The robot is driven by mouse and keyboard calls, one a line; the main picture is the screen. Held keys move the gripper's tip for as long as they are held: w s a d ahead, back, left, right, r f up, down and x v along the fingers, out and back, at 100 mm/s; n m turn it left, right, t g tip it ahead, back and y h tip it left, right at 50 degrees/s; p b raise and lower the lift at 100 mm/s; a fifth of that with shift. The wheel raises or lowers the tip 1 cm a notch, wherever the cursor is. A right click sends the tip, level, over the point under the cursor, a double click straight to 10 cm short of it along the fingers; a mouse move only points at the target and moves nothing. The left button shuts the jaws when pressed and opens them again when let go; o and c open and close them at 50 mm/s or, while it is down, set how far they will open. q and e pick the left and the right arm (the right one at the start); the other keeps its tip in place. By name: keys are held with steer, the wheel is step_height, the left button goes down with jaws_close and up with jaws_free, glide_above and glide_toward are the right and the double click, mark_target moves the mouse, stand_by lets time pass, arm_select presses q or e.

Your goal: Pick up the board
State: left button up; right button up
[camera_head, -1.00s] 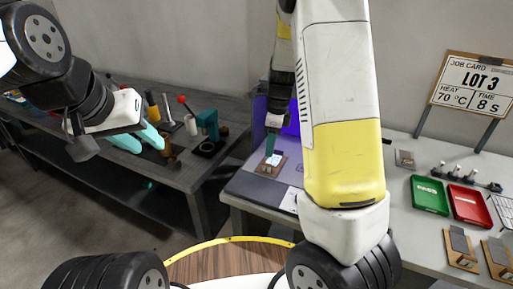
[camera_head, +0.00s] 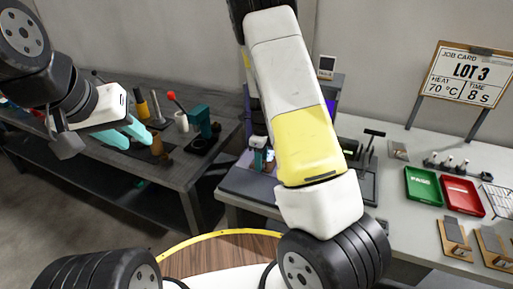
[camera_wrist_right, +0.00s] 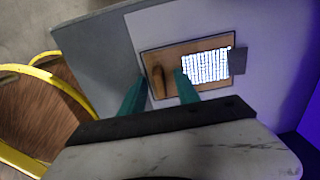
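The board (camera_wrist_right: 192,48) is a small brown wooden plate with a white patterned panel, a dark grey tab at one end and a brown grip (camera_wrist_right: 158,81). It lies on a grey surface in the right wrist view. My right gripper (camera_wrist_right: 160,82) is open, its two teal fingers on either side of the grip with gaps showing; their height above the board is unclear. In the head view, my right gripper (camera_head: 262,160) is small and partly behind my arm, which hides most of the board. My left gripper (camera_head: 126,134) is open and empty, in front of the dark bench.
A green tray (camera_head: 424,188) and a red tray (camera_head: 463,197) lie on the light table at right, near two wooden stands (camera_head: 455,240). A lever device (camera_head: 368,155) stands behind my right arm. The job card (camera_head: 468,78) stands at the back. Tools crowd the dark bench (camera_head: 178,172).

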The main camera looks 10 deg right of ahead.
jaws_close()
stand_by(0.3)
